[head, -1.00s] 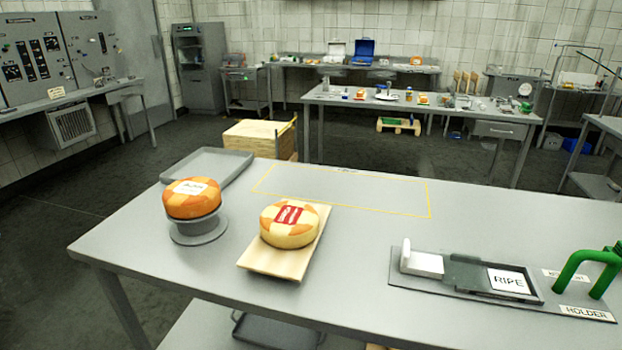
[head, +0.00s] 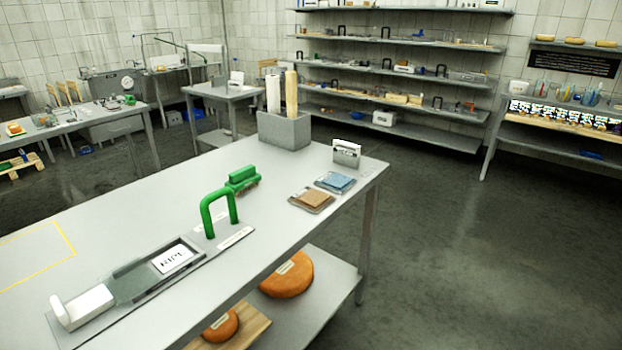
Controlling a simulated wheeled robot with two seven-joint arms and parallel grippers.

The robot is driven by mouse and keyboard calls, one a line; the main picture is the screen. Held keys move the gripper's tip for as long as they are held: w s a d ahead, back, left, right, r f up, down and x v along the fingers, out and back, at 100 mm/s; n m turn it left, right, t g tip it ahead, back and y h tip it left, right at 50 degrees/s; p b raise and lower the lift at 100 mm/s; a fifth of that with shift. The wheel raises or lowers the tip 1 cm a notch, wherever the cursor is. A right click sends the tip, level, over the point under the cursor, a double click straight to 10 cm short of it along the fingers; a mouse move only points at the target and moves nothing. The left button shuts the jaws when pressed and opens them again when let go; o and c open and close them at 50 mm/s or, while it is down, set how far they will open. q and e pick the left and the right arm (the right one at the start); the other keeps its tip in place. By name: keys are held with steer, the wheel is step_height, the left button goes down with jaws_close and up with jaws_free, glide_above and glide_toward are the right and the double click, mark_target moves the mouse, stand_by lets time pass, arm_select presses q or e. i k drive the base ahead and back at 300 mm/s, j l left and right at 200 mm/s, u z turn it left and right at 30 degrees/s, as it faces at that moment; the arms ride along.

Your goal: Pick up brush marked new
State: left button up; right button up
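A green brush (head: 242,179) with brown bristles lies on the grey table, just behind a green arched handle (head: 219,211). I cannot make out a mark reading "new" on it. A grey box (head: 284,129) at the table's far end holds upright rolls, one white and one tan. Neither of my grippers is in view.
A holder plate with a "RIPE" card (head: 173,258) lies at the table's front left. Folded brown (head: 312,199) and blue (head: 335,182) cloths and a small metal holder (head: 346,153) are near the right edge. Cheese wheels (head: 287,274) sit on the lower shelf. Floor at right is clear.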

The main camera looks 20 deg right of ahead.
mark_target(246, 178)
steer(key=z, duration=0.3)
steer(key=i+l+u, duration=0.25)
steer(key=l+u, duration=0.2)
steer(key=i+l+u, duration=0.2)
steer(key=l+u, duration=0.2)
steer(key=i+l+u, duration=0.15)
steer(key=l+u, duration=0.3)
steer(key=l, duration=0.15)
steer(key=l+u, duration=0.4)
steer(key=l, duration=0.2)
steer(key=l+u, duration=0.45)
steer(key=k+l+u, duration=0.2)
steer(key=l+u, duration=0.2)
steer(key=l, duration=0.25)
